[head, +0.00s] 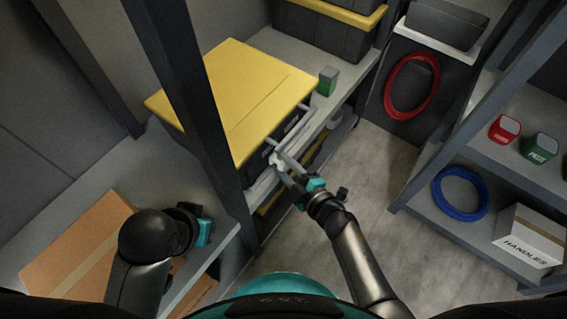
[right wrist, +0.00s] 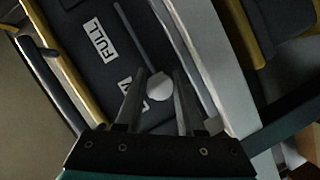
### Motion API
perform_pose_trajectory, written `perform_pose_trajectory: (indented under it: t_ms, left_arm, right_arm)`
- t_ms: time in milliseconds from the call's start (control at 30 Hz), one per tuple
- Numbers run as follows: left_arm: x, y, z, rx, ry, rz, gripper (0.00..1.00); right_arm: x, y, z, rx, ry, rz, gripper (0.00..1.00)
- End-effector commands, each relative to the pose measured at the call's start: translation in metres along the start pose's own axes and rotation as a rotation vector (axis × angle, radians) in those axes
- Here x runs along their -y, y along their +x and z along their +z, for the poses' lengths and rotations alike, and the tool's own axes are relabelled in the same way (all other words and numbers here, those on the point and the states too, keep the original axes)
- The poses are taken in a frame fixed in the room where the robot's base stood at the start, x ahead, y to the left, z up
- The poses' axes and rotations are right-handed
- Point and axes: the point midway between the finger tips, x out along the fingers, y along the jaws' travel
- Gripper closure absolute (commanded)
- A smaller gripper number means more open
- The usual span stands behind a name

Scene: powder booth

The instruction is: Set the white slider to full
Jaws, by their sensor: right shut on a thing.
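The white slider (right wrist: 159,87) is a small round white knob on a dark panel (right wrist: 75,25). It sits at the near end of a thin grey slot that runs up the panel. A FULL label (right wrist: 98,42) lies beside the slot, farther along from the knob. A second label (right wrist: 128,84) by the knob is partly hidden by a finger. My right gripper (right wrist: 160,73) is shut on the slider, one finger on each side. In the head view the right gripper (head: 282,164) reaches the bin's front. My left gripper (head: 203,230) is at lower left, fingers unclear.
A black bin with a yellow lid (head: 240,95) stands on a grey shelf beside a dark upright post (head: 190,90). A green box (head: 327,81) sits behind. A cardboard box (head: 80,240) lies at left. The right shelf holds a blue coil (head: 461,194) and a HANDLES box (head: 530,240).

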Motion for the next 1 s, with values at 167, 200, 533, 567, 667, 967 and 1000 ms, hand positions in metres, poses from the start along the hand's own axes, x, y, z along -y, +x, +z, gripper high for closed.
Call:
perform_pose_trajectory:
  t_ms: [167, 200, 533, 567, 667, 967, 1000]
  left_arm:
    - [0.0, 0.0, 0.0, 0.0, 0.0, 0.0, 1.0]
    - [0.0, 0.0, 0.0, 0.0, 0.0, 0.0, 1.0]
    - [0.0, 0.0, 0.0, 0.001, 0.0, 0.001, 1.0]
    - [0.0, 0.0, 0.0, 0.001, 0.0, 0.001, 1.0]
    - [0.0, 0.0, 0.0, 0.001, 0.0, 0.001, 1.0]
    - [-0.001, -0.001, 0.001, 0.002, 0.0, 0.001, 1.0]
    - [-0.001, -0.003, -0.001, -0.006, 0.0, 0.001, 1.0]
  right_arm:
    - [0.003, 0.0, -0.004, -0.01, -0.007, -0.006, 1.0]
    - [0.003, 0.0, -0.004, -0.01, -0.007, -0.006, 1.0]
    - [0.003, 0.0, -0.005, -0.013, -0.009, -0.007, 1.0]
    - [0.003, 0.0, -0.005, -0.013, -0.009, -0.007, 1.0]
    - [0.003, 0.0, -0.005, -0.014, -0.009, -0.007, 1.0]
    - [-0.016, 0.013, 0.022, -0.014, -0.017, -0.005, 1.0]
    - [-0.022, 0.016, 0.029, -0.014, -0.017, -0.005, 1.0]
